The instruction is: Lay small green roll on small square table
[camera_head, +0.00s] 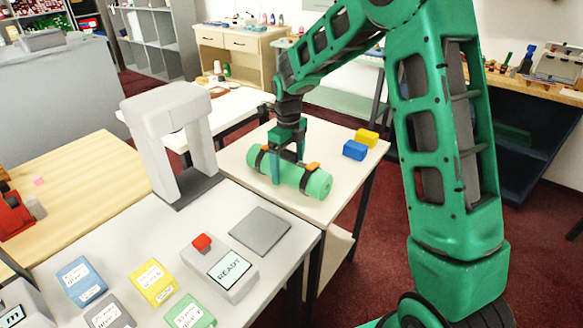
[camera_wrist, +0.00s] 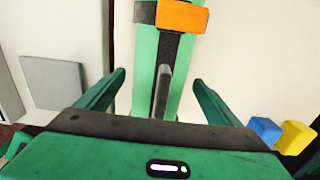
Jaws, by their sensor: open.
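The green roll (camera_head: 313,184), with black bands and orange tabs, lies on its side on the pale top of the small square table (camera_head: 334,150). My gripper (camera_head: 286,160) points down over the middle of the roll, one finger in front of it. In the wrist view the roll (camera_wrist: 146,55) runs between my two spread fingers (camera_wrist: 158,82), with a visible gap on each side. A grey bar stands out over the roll there. My gripper is open and is not closed on the roll.
A blue block (camera_head: 355,150) and a yellow block (camera_head: 367,137) sit on the same table, right of the roll. Left of it, a counter bears a white arch (camera_head: 167,117), a grey square plate (camera_head: 260,231), a READY box (camera_head: 226,272) and coloured swatch blocks.

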